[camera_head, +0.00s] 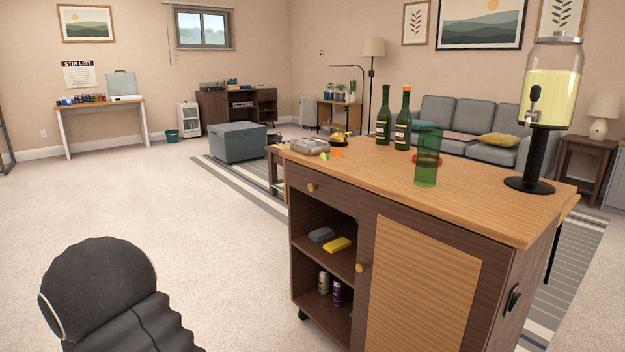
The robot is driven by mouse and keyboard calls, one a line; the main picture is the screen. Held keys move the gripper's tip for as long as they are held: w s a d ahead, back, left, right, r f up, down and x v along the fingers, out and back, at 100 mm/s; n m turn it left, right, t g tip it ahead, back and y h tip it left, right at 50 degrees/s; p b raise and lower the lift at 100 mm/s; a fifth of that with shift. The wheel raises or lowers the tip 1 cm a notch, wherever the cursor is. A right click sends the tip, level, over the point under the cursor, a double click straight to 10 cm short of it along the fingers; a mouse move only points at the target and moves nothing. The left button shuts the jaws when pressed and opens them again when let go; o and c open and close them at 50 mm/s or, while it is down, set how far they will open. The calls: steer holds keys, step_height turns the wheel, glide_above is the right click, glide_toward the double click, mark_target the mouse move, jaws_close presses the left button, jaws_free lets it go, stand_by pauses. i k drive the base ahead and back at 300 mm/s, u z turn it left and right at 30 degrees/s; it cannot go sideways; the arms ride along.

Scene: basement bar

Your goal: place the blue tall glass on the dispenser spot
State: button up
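A tall translucent green glass (427,160) stands upright on the wooden top of the bar cart (465,200). I see no blue tall glass in this view. The drink dispenser (551,85), a clear jar of pale yellow liquid on a black stand, is at the right end of the cart top. Its tap (533,105) faces left. The round black base (529,186) of the stand is bare on its visible part; I cannot make out a separate marked spot. My gripper is out of view; only a dark part of my arm shows at the lower left.
Two dark green bottles (403,122) stand behind the green glass, and a red item (417,160) shows partly behind it. A grey tray (310,146) and small fruit-like pieces (330,154) lie at the cart's left end. The carpet (215,240) left of the cart is clear.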

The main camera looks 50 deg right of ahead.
mark_target(512, 198)
steer(key=u, duration=0.1)
steer(key=k, duration=1.2)
steer(key=z, duration=0.65)
